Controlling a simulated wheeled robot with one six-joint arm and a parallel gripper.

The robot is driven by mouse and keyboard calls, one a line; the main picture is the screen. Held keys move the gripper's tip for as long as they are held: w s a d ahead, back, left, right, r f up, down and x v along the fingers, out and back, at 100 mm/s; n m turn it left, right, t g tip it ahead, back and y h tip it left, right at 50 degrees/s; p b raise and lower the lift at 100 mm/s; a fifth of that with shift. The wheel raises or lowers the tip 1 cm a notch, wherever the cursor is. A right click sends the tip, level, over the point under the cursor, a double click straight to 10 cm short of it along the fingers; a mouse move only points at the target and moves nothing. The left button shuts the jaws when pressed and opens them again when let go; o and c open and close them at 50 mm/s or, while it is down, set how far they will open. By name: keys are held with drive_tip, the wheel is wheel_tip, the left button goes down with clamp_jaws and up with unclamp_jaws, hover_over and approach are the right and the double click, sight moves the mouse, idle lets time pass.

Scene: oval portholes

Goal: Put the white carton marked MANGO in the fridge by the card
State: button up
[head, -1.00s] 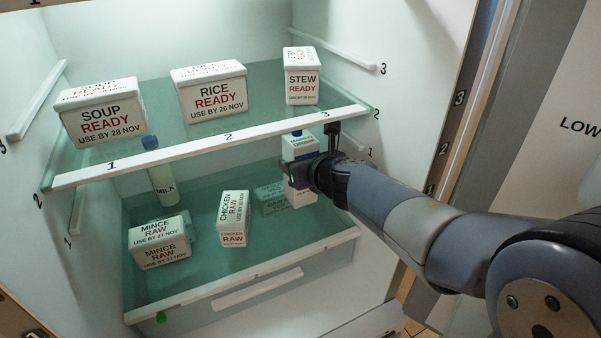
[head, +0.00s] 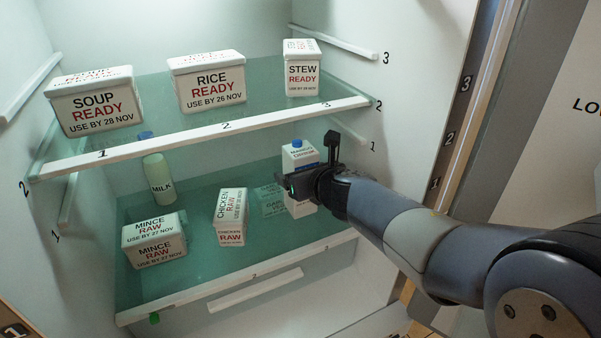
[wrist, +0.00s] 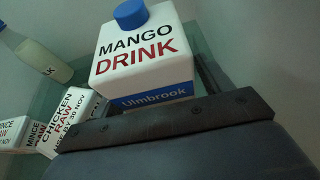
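The white carton (head: 298,155), with a blue cap, stands upright at the right side of the fridge's lower glass shelf, below the upper shelf. In the wrist view the carton (wrist: 140,55) reads MANGO DRINK, with a blue band reading Ulmbrook. My gripper (head: 300,184) is at its front and appears shut on it; the fingertips are mostly hidden. Whether the carton's base touches the shelf cannot be told. The card (head: 590,105) is at the right edge, cut off to "LO".
The upper shelf (head: 215,133) holds SOUP, RICE and STEW READY boxes.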

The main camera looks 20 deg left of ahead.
drive_tip(key=p+v, duration=0.2)
drive_tip(key=v, duration=1)
drive_tip(key=shift+r+p, duration=0.25)
drive_tip(key=shift+p, duration=0.05)
drive_tip(key=shift+a+f, duration=0.1)
drive_tip(key=b+x, duration=0.2)
drive_tip(key=x, duration=1)
drive_tip(key=shift+f, duration=0.15)
